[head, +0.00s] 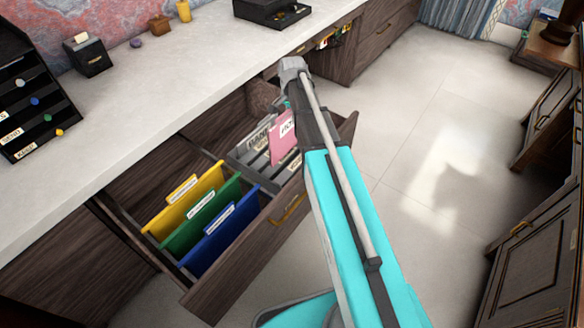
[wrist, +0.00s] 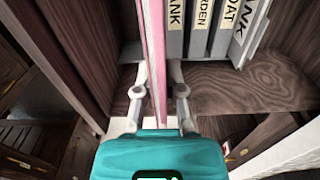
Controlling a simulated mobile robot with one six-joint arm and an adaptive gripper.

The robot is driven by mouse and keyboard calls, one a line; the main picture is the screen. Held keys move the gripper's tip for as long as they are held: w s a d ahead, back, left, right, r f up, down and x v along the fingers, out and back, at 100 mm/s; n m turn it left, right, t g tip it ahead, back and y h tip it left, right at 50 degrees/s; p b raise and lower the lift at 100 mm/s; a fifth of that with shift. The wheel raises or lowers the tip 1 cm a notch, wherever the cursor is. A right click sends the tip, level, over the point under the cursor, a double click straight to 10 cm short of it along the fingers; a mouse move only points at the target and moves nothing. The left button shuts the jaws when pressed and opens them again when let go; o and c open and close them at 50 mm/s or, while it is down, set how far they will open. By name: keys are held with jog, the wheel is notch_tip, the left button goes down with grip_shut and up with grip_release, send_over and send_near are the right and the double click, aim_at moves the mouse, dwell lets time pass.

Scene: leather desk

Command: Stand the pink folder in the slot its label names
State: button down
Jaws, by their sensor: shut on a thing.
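The pink folder (head: 283,138) stands upright over the rear part of the open drawer, with a white label too small to read surely. It shows edge-on in the wrist view (wrist: 154,40), between the two fingers of my gripper (wrist: 158,84), which is shut on it. In the head view my arm hides most of the gripper. Grey slot dividers (wrist: 222,30) stand just right of the folder in the wrist view, with cut-off labels ending in "ANK", "RDEN", "OAT" and "ANK". I cannot tell whether the folder's lower edge is inside a slot.
Yellow (head: 184,200), green (head: 203,215) and blue (head: 222,232) folders hang in the drawer's nearer part. The drawer's wooden front (head: 262,238) borders the open floor. The pale desktop (head: 150,95) overhangs behind, bearing a black labelled rack (head: 30,95) and a small black box (head: 87,57).

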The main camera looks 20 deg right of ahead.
aim_at(292, 147)
jog(key=shift+f+b, duration=6.6)
jog(key=shift+f, duration=0.25)
jog(key=shift+f+b, duration=2.15)
jog(key=shift+b, duration=0.1)
jog(key=shift+f, duration=0.15)
jog(key=c, duration=0.7)
grip_release()
notch_tip(292, 147, up, 12)
jog(key=p, duration=1.2)
jog(key=shift+r, duration=0.2)
jog(key=shift+r, duration=0.15)
